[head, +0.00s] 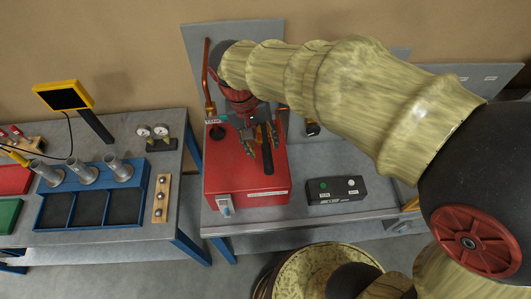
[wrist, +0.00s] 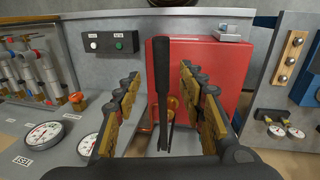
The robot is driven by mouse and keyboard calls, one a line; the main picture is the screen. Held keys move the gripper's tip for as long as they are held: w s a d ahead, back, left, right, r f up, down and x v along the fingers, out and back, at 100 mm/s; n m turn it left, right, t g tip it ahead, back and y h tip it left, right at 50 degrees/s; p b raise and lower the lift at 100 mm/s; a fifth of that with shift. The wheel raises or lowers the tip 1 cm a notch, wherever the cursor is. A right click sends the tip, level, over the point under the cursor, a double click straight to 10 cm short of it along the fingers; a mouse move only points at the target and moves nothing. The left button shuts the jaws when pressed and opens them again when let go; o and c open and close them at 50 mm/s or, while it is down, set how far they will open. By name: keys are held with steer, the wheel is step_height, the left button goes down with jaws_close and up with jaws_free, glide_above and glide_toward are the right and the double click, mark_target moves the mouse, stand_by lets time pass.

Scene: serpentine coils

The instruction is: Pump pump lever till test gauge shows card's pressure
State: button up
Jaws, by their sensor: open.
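The pump is a red box (head: 245,185) on the grey bench in the head view, and it also fills the middle of the wrist view (wrist: 207,70). Its black lever (wrist: 162,85) stands upright between my fingers in the wrist view; it also shows in the head view (head: 267,160). My gripper (wrist: 160,78) is open, with a finger on each side of the lever and visible gaps to it. A white-faced gauge (wrist: 43,135) stands at the wrist view's lower left beside a small label that looks like "TEST". Its exact reading is too small to tell. No card is clearly seen.
A black box with green and white buttons (head: 337,190) lies right of the pump. A second gauge (wrist: 88,146) is partly hidden by my finger. The left bench holds a blue tray (head: 75,222), two small gauges (head: 152,131) and a yellow-framed screen (head: 64,96).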

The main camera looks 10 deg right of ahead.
mark_target(267, 157)
steer(key=shift+w+d+f+p, duration=0.1)
steer(key=shift+d+f, duration=0.1)
steer(key=shift+f, duration=1.1)
steer(key=shift+s+d+f+p, duration=0.1)
steer(key=shift+d+f, duration=0.15)
steer(key=shift+f, duration=1)
steer(key=shift+w+d+f+p, duration=0.1)
steer(key=shift+d+f, duration=0.1)
steer(key=shift+f, duration=1.1)
steer(key=c, duration=0.3)
jaws_close()
